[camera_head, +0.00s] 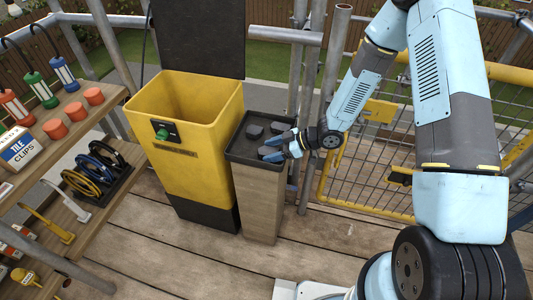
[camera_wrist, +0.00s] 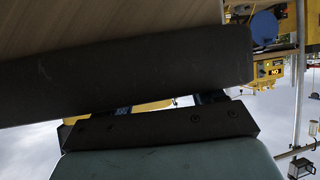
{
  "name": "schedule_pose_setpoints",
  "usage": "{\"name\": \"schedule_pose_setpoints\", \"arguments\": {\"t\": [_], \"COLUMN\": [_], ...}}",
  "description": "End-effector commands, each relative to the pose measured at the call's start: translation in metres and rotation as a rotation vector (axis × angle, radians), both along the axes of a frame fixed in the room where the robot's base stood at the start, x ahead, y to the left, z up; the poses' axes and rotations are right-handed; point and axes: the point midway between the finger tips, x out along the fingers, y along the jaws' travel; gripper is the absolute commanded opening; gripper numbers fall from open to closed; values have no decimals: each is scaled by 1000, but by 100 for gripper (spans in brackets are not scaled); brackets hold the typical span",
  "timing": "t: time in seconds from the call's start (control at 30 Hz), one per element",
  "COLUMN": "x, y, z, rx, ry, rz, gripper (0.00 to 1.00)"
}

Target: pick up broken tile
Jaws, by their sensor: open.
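Several small dark grey pieces lie in a black tray (camera_head: 238,152) on top of a wooden stand. One piece (camera_head: 254,131) is at the tray's left, and another (camera_head: 279,128) is near its back. I cannot tell whether either is the broken tile. My gripper (camera_head: 270,151) is over the tray's right front part, with its bluish fingers low and pointing left. It is open. Its fingers hide part of the tray, and I cannot see whether they touch a piece. In the wrist view, dark bars fill the middle and no tile can be made out.
A yellow bin (camera_head: 195,160) with a raised dark lid stands left of the wooden stand (camera_head: 258,200). A shelf (camera_head: 105,112) with lanterns, clips and coiled straps is at the left. Metal poles and a yellow-framed mesh barrier (camera_head: 350,170) are close on the right.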

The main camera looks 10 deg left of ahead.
Motion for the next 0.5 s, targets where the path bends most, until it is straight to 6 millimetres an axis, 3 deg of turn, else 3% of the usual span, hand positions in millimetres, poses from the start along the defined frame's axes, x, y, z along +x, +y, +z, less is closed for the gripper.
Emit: {"name": "schedule_pose_setpoints", "arguments": {"t": [0.07,0.5], "x": [0,0], "y": [0,0], "z": [0,0], "rx": [0,0], "ry": [0,0], "rz": [0,1], "gripper": [62,19]}}
